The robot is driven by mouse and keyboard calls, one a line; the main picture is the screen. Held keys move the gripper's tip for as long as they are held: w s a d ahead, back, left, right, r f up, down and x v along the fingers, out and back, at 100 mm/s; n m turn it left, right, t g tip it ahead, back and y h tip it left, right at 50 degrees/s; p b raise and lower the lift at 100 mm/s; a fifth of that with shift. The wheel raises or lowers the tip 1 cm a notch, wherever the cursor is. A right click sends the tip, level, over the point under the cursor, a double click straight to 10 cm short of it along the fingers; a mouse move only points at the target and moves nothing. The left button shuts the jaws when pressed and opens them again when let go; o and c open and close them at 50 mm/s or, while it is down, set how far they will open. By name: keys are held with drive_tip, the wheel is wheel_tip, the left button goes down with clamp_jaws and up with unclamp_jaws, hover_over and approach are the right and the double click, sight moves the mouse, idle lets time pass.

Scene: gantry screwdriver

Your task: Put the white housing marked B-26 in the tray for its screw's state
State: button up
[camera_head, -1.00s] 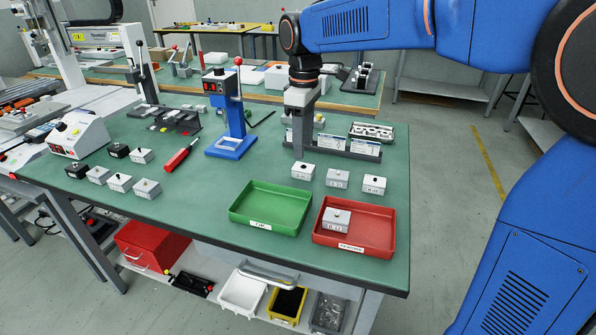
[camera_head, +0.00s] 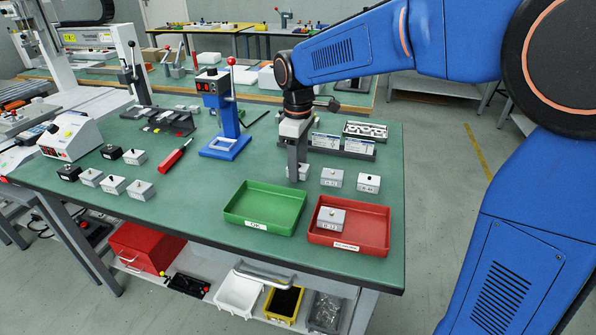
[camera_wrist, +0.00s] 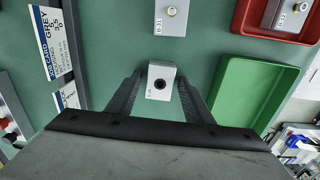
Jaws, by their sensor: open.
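My gripper (camera_head: 297,178) is open, low over the table behind the trays. In the wrist view its two fingers (camera_wrist: 160,82) stand either side of a white housing (camera_wrist: 159,86) with a dark round spot in its top. Its small sideways label is too small to read surely; the fingers partly hide it in the head view. The green tray (camera_head: 240,219), marked OK, looks empty.
A card rack (camera_head: 343,147) stands behind the gripper, its cards also in the wrist view (camera_wrist: 52,45). A blue press (camera_head: 222,115) and a red screwdriver (camera_head: 174,155) are to the left, with several white and black housings (camera_head: 115,187). The table between press and green tray is clear.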

drive_tip(key=c, duration=1.1)
drive_tip(key=shift+r, duration=3.05)
drive_tip(key=shift+s, duration=0.1)
